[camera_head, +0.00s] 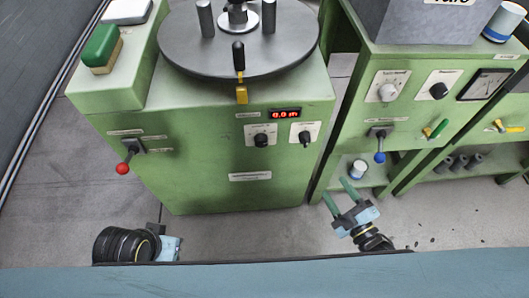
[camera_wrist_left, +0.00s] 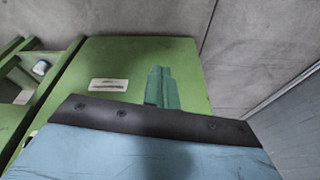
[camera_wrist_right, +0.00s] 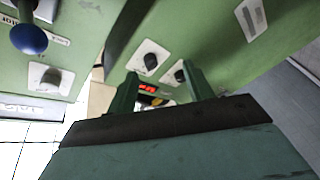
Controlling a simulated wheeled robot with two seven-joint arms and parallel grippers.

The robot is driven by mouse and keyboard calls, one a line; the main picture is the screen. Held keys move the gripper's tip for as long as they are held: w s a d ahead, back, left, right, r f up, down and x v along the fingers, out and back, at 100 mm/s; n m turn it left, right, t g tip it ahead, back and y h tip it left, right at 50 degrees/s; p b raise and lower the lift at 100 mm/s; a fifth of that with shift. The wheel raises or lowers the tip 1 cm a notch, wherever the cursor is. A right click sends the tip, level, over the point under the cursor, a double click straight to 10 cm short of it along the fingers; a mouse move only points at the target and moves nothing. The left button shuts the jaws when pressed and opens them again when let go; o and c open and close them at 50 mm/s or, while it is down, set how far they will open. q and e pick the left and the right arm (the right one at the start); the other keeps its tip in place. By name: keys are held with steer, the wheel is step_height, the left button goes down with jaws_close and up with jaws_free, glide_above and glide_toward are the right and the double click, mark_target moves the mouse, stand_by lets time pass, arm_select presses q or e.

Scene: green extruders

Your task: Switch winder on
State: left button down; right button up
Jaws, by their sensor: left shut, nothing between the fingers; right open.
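The winder (camera_head: 215,180) is a green cabinet with a dark round plate (camera_head: 200,50) on top, in the head view. Its front has a red display (camera_head: 285,114) reading about 0.0 m and two black knobs, the left one (camera_head: 261,140) and the right one (camera_head: 304,137). A lever with a red ball (camera_head: 122,168) points down at its left. My right gripper (camera_head: 335,190) is open and empty, low at the winder's right side; its fingers also show in the right wrist view (camera_wrist_right: 160,88). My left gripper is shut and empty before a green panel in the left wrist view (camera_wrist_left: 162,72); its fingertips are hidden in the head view.
Right of the winder stands another green machine (camera_head: 355,110) with a blue-ball lever (camera_head: 380,157) and knobs. A green and tan block (camera_head: 102,48) lies on the left cabinet top.

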mark_target(305, 140)
arm_select(q)
steer(key=w+d+r+t+h+b, duration=0.2)
steer(key=w+d+r+t+b, duration=0.2)
steer(key=w+r+t, duration=0.3)
steer(key=shift+w+r, duration=0.6)
steer(key=shift+r, duration=0.4)
arm_select(e)
steer(key=shift+n+t+y, duration=0.7)
steer(key=shift+n+y, duration=0.1)
steer(key=shift+y, duration=0.1)
steer(key=shift+s+r+x, duration=0.1)
steer(key=shift+r+x, duration=0.25)
steer(key=shift+x, duration=2.1)
steer(key=shift+s+r+x, duration=0.15)
steer(key=shift+r+x, duration=0.2)
steer(key=shift+x, duration=2.05)
steer(key=shift+s+r+x, duration=0.1)
steer(key=shift+r+x, duration=0.3)
steer(key=shift+x, duration=2.05)
steer(key=shift+a, duration=0.15)
steer(key=shift+c, duration=0.2)
